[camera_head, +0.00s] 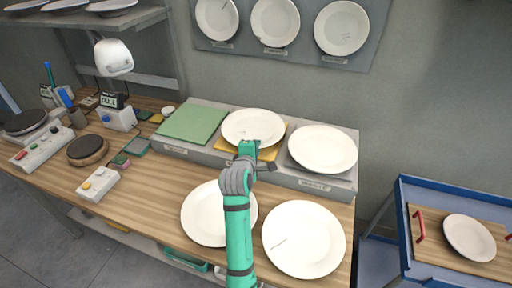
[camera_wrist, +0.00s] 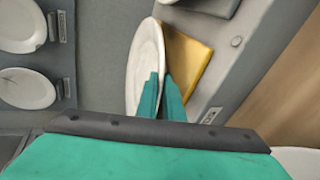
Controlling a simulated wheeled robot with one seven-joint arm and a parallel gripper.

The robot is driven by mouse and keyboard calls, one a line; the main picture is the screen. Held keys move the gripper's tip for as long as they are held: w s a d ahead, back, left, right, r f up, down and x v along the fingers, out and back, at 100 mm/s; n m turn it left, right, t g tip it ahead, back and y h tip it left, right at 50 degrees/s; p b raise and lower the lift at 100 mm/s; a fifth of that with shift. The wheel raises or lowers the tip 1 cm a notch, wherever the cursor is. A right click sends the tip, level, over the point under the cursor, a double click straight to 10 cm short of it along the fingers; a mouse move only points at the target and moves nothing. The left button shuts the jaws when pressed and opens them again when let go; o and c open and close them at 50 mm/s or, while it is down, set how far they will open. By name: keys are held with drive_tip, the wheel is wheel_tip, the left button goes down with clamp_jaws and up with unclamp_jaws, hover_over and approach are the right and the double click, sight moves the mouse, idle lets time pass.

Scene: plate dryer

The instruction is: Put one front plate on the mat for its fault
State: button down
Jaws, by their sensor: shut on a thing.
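My gripper (camera_head: 250,148) is shut on the near rim of a white plate (camera_head: 253,125) at the yellow mat (camera_head: 278,137). In the wrist view the fingers (camera_wrist: 160,98) pinch this plate (camera_wrist: 146,60), with the yellow mat (camera_wrist: 186,58) beside it. I cannot tell whether the plate touches the mat. The green mat (camera_head: 192,123) at the left is bare. Another white plate (camera_head: 323,149) lies on the right mat. Two front plates lie on the wooden counter: one (camera_head: 203,215) partly hidden by my arm, one (camera_head: 303,238) with a dark crack line.
Sample plates (camera_head: 341,27) with labels hang on the wall panel above the mats. A lamp (camera_head: 114,58) and control boxes (camera_head: 98,184) stand at the left. A blue cart (camera_head: 408,250) at the right holds a board with a plate (camera_head: 469,238).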

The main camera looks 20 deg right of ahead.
drive_tip(key=c, duration=2.2)
unclamp_jaws()
drive_tip(key=shift+f, duration=0.1)
drive_tip(key=v, duration=1.2)
drive_tip(key=shift+r, duration=0.2)
